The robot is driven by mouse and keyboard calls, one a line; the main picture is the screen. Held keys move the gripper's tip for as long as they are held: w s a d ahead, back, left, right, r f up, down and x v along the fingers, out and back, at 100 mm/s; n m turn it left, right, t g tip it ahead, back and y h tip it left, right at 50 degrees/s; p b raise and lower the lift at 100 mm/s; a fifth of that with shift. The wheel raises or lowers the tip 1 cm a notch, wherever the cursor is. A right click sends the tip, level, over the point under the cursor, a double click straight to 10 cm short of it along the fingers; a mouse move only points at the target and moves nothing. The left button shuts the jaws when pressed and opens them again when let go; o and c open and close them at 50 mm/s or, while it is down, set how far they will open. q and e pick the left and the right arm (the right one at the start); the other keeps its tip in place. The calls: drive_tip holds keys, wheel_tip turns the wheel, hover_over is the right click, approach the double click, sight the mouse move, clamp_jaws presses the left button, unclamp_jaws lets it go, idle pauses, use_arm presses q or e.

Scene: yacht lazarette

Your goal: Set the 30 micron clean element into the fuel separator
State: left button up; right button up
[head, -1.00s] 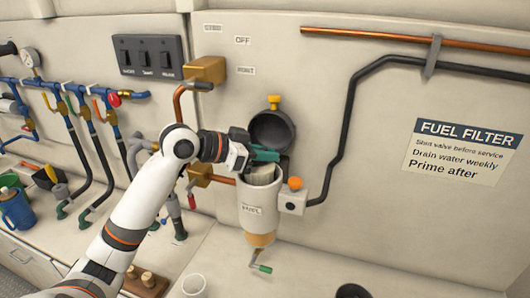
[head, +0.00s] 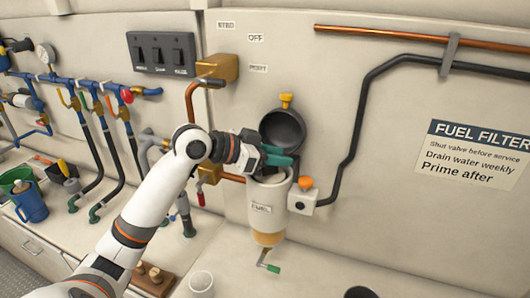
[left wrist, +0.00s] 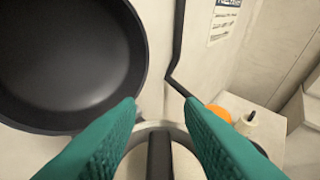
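The fuel separator (head: 264,210) is a cream cylinder marked FUEL with an amber bowl below, fixed to the wall. Its round black lid (head: 283,128) stands open behind the mouth and fills the upper left of the left wrist view (left wrist: 65,60). My left gripper (head: 283,157), with green fingers, is just above the mouth. In the left wrist view the fingers are spread apart. Between and below them a dark bar (left wrist: 160,155) crosses a pale round top inside the rim, apparently the element; its micron marking cannot be read. My right gripper is out of view.
An orange-knobbed box (head: 303,200) sits right of the separator, with a black hose rising from it. Brass valves (head: 217,68) and copper pipe are to the left. A white cup (head: 201,283) and a dark round container (head: 361,292) stand on the counter below.

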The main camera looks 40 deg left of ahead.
use_arm(q)
drive_tip(key=shift+r+p, duration=0.35)
drive_tip(key=shift+r, duration=0.35)
drive_tip(key=s+a+b, duration=0.1)
drive_tip(key=s+b, duration=0.1)
drive_tip(key=shift+s+a+r+b, duration=0.15)
drive_tip(key=shift+s+a+b, duration=0.1)
drive_tip(key=shift+a+b, duration=0.1)
drive_tip(key=b+v, duration=0.3)
drive_tip(key=v, duration=0.6)
drive_tip(key=shift+d+r, duration=0.15)
drive_tip(key=shift+r, duration=0.1)
